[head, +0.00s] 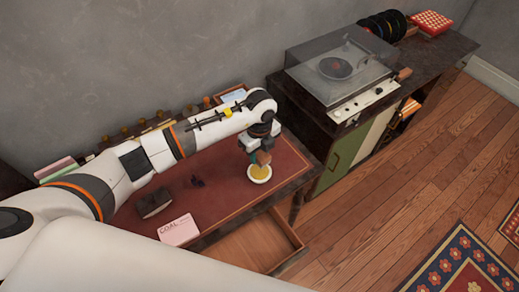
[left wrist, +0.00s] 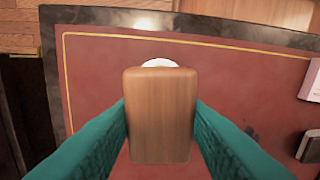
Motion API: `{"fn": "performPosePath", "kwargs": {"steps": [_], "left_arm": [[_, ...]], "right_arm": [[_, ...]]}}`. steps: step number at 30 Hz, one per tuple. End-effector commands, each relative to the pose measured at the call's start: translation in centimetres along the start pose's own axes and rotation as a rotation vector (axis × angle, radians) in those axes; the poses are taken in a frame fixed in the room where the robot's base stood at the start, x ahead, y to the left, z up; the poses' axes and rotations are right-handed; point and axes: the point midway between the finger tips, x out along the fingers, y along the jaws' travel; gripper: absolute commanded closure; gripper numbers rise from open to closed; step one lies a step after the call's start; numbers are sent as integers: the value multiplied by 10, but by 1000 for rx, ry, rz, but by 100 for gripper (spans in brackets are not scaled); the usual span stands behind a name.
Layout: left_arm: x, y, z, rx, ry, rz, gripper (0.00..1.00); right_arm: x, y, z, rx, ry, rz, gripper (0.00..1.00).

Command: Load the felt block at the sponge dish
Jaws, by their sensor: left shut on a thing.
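The felt block (left wrist: 160,115) has a plain wooden back in the left wrist view. My left gripper (head: 261,152) is shut on it, with a teal finger on each side. In the head view the felt block (head: 264,159) shows small and brown. The sponge dish (head: 260,180), a round white dish with a yellow sponge, stands on the red desk top just under the block. In the left wrist view only a white edge of the dish (left wrist: 158,63) shows past the block. Whether block and sponge touch I cannot tell. My right gripper is not in view.
On the red desk top (head: 228,190) lie a pink "COAL" booklet (head: 178,230), a dark block-like thing (head: 153,203) and small dark bits (head: 197,181). A drawer (head: 250,245) stands open in front. A turntable (head: 340,75) is on the cabinet at right.

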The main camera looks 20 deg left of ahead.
Motion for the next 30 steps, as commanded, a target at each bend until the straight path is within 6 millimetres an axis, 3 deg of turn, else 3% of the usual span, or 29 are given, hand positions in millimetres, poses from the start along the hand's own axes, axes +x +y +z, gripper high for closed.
{"fn": "performPosePath", "kwargs": {"steps": [18, 30], "left_arm": [[55, 0, 0, 2, -1, 1, 80], [59, 0, 0, 2, 0, 1, 80]], "right_arm": [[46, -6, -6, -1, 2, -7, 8], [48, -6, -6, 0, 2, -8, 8]]}}
